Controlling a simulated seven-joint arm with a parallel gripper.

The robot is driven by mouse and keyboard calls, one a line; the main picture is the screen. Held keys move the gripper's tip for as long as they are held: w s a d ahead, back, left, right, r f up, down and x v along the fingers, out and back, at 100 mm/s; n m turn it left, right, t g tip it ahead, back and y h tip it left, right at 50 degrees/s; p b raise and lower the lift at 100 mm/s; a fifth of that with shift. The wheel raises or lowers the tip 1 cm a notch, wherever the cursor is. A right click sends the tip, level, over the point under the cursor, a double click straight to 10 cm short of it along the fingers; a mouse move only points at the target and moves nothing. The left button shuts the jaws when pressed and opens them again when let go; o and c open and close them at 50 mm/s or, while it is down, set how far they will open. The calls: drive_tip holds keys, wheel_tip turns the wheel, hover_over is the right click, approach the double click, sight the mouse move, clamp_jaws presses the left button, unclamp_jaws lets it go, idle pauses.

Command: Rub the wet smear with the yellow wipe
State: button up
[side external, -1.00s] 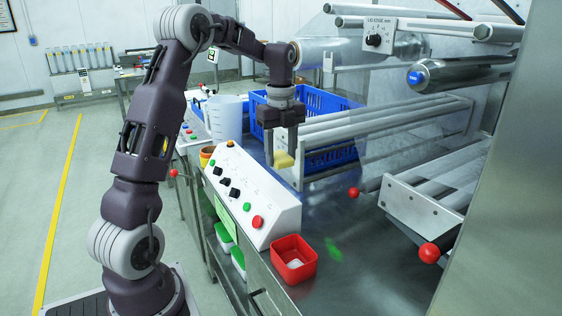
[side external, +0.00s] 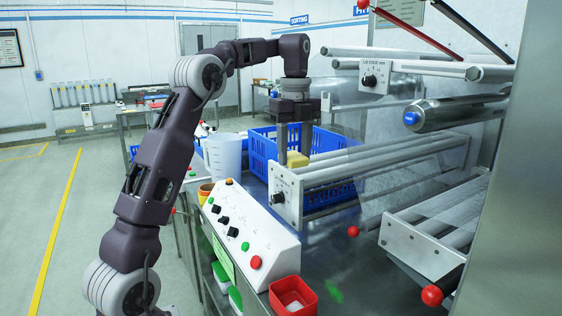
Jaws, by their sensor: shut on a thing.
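My gripper (side external: 294,152) is shut on the yellow wipe (side external: 297,160), a small pale-yellow block. It holds the wipe in the air, in front of the blue crate in the picture and close to the upper roller frame. One finger shows to the left of the wipe. The wet smear (side external: 334,290) is a green patch on the steel table (side external: 350,265), at the lower middle of the side view, right of the red bin. The wipe is well apart from the smear.
A white control box (side external: 240,232) with knobs and buttons stands left of the smear, beside the red bin (side external: 292,296). Roller frames with red knobs (side external: 432,296) jut in from the right.

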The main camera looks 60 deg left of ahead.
hover_over(326, 283)
drive_tip(key=shift+s+a+f, duration=0.1)
drive_tip(key=shift+a+f, duration=0.1)
drive_tip(key=shift+f, duration=5.15)
drive_tip(key=shift+w+a+f, duration=0.1)
drive_tip(key=shift+a+f, duration=0.05)
drive_tip(key=shift+f, duration=5.2)
drive_tip(key=shift+s+a+f, duration=0.1)
drive_tip(key=shift+a+f, duration=0.1)
drive_tip(key=shift+f, duration=5.15)
drive_tip(key=shift+d+f, duration=0.2)
drive_tip(key=shift+d, duration=0.4)
drive_tip(key=shift+d+r, duration=0.2)
drive_tip(key=shift+d, duration=0.55)
drive_tip(key=shift+d+r, duration=0.15)
drive_tip(key=shift+d, duration=0.6)
drive_tip(key=shift+d+r, duration=0.2)
drive_tip(key=shift+d, duration=2.8)
drive_tip(key=shift+a, duration=5.1)
wheel_tip(326, 283, up, 7)
drive_tip(key=shift+f, duration=0.2)
drive_tip(key=shift+f, duration=0.1)
